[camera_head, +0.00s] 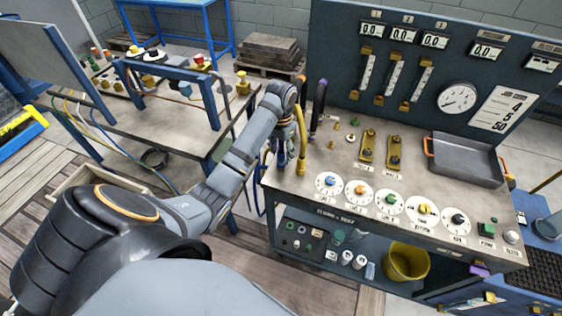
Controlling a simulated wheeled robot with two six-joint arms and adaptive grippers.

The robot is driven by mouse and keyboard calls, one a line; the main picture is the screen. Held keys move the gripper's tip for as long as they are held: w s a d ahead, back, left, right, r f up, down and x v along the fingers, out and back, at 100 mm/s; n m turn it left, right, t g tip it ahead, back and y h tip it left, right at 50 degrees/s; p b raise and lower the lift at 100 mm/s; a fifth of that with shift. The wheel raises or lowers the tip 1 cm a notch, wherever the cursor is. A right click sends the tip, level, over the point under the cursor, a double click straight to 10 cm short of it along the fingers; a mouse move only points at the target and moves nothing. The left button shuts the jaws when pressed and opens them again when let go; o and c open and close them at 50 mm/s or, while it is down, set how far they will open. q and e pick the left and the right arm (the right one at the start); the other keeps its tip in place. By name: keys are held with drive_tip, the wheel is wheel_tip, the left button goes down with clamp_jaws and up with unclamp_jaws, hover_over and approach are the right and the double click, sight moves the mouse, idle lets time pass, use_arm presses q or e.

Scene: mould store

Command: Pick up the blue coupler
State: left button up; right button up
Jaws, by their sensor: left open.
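My left arm reaches in from the lower left, and my left gripper (284,160) points down at the left end of the grey test bench (330,160). It is open, and its fingers are small and dark here. A blue hose (257,195) hangs at the bench's left edge, just left of and below the gripper. I cannot clearly make out the blue coupler; the gripper and wrist cover much of that spot. A yellow hose (301,140) stands upright just right of the gripper. A black hose (319,105) stands beyond it. My right gripper is not in view.
Several round dials (358,190) line the bench front. A grey tray (466,160) sits at the right, and a dark gauge panel (340,50) rises behind. Small brass fittings (367,147) stand mid-bench. A second table (190,135) with a blue frame is at the left. A yellow bucket (405,262) sits below.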

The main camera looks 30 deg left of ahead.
sight(281, 158)
use_arm(q)
wheel_tip(281, 158, down, 4)
drive_tip(key=shift+w+a, duration=0.1)
drive_tip(key=shift+w, duration=0.05)
drive_tip(key=shift+r, duration=0.1)
drive_tip(key=shift+c, duration=1.2)
clamp_jaws()
